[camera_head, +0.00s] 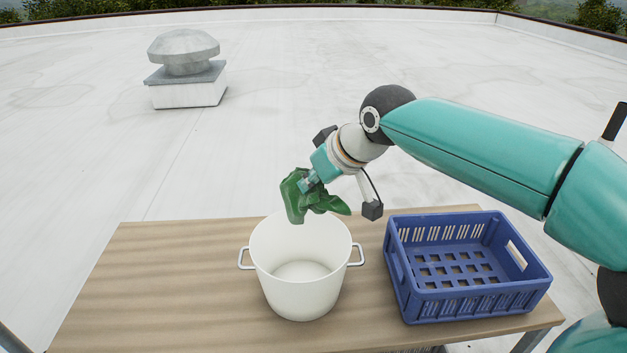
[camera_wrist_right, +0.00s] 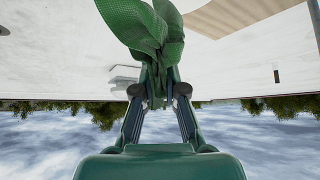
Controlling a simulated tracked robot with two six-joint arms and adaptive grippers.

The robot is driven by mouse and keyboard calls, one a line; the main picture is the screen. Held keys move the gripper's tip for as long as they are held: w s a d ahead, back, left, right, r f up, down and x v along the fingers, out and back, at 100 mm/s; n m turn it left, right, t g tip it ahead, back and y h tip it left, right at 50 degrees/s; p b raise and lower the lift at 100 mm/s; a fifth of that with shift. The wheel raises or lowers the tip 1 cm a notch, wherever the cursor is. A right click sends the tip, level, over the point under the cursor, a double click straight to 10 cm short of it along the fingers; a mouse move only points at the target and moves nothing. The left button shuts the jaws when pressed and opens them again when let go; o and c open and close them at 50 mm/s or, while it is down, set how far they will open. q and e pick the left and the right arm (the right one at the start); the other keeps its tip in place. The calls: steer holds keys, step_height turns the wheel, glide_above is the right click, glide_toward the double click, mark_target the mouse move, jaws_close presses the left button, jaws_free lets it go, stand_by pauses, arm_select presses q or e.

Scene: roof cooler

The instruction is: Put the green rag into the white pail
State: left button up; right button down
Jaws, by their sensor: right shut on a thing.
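The green rag (camera_head: 295,197) hangs crumpled from my right gripper (camera_head: 308,184), which is shut on it. In the right wrist view the rag (camera_wrist_right: 145,28) shows between the fingertips of the gripper (camera_wrist_right: 158,75). The white pail (camera_head: 300,292) stands upright on the table, with a metal handle on each side. Its inside looks empty. In the head view the rag overlaps the pail's far rim; how high it is above the rim is hard to tell. My left gripper is in neither view.
A blue plastic crate (camera_head: 470,305) stands on the wooden table (camera_head: 160,290), to the right of the pail, and looks empty. The table's left part is clear. A grey roof vent (camera_head: 185,75) stands on the white roof far behind.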

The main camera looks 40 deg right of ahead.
steer(key=shift+f, duration=0.1)
step_height(320, 180, down, 12)
steer(key=b, duration=1)
steer(key=shift+b, duration=0.35)
stand_by(0.8)
stand_by(0.4)
steer(key=shift+a+b+x, duration=0.15)
steer(key=shift+b+x, duration=0.4)
steer(key=shift+x, duration=0.7)
steer(key=shift+a+b+x, duration=0.15)
steer(key=shift+b+x, duration=0.35)
steer(key=shift+x, duration=0.75)
jaws_free()
